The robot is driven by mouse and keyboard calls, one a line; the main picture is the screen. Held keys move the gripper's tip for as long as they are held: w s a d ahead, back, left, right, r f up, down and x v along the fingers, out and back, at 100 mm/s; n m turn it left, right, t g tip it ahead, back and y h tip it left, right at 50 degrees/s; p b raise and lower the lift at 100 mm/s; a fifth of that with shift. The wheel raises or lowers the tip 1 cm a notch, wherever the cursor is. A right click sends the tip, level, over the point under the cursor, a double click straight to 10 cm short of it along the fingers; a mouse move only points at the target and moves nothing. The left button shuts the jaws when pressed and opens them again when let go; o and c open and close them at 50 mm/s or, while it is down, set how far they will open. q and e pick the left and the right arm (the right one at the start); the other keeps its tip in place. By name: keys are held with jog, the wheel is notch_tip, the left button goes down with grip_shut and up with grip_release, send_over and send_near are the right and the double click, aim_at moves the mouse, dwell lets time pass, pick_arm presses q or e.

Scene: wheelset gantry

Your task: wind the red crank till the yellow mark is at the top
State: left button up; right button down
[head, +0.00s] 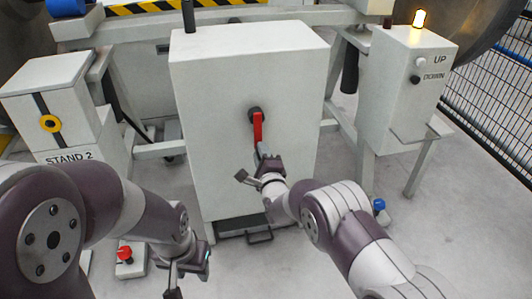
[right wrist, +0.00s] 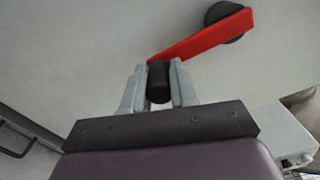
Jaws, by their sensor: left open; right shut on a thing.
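The red crank (head: 258,127) is on the front of the large pale cabinet (head: 205,95). Its arm hangs down from a dark hub (head: 254,113). In the right wrist view the red crank (right wrist: 205,38) runs from the hub down left to a black handle (right wrist: 159,82). My right gripper (head: 262,152) has this handle between its two fingers, which also show in the right wrist view (right wrist: 158,88). My left gripper (head: 185,272) is open and empty, low in front of the cabinet's left side. I see no yellow mark on the crank or hub.
A box labelled STAND 2 (head: 62,95), with a yellow ring, stands at left. A red knob (head: 124,253) is near the floor. A control box with UP and DOWN buttons (head: 400,90) and lit lamp stands right, near a blue fence (head: 490,110).

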jog(key=shift+f, duration=0.4)
jog(key=shift+d, duration=0.2)
jog(key=c, duration=0.9)
grip_release()
jog(key=shift+d, duration=0.1)
jog(key=shift+w+r, duration=0.1)
jog(key=shift+r, duration=0.1)
jog(key=shift+s+r+p, duration=0.15)
jog(key=shift+s+p, duration=0.15)
jog(key=shift+p+v, duration=2.6)
jog(key=shift+v, duration=3.5)
